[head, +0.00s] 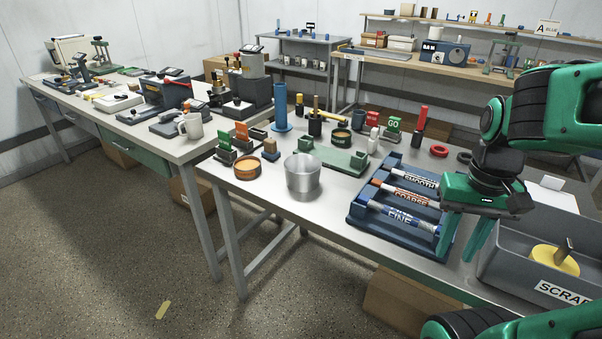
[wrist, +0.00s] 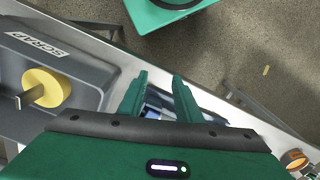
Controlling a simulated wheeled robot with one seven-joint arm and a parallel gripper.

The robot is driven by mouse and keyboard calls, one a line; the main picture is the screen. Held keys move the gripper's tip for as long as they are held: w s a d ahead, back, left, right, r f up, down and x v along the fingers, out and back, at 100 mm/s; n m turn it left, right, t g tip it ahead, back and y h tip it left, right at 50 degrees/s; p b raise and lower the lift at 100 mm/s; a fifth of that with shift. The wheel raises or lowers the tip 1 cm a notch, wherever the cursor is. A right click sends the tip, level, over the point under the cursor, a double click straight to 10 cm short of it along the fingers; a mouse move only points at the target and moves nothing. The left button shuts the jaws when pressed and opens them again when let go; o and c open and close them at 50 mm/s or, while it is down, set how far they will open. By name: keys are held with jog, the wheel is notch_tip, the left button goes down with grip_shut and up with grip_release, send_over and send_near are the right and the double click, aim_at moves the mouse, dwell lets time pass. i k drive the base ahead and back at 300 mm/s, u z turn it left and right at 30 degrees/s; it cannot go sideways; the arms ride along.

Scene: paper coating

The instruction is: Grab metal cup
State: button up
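The metal cup (head: 302,177) is a plain silver cylinder standing upright near the front edge of the middle workbench in the head view. Its open top faces up, and I cannot see it in the wrist view. My gripper (head: 457,250) hangs over the right part of this bench, well to the right of the cup. It points down with its green fingers apart and nothing between them. The fingers also show spread in the wrist view (wrist: 158,85).
A blue rack (head: 358,215) with labelled rolls lies between my gripper and the cup. A grey SCRAP bin (head: 500,262) stands close on the right. An orange tin (head: 247,168), a green fixture (head: 335,160) and a blue cylinder (head: 281,112) surround the cup.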

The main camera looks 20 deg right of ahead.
aim_at(302, 171)
jog(key=u, duration=0.05)
jog(key=k, duration=0.4)
jog(key=u, duration=0.85)
jog(key=i, duration=1.3)
jog(key=z, duration=0.35)
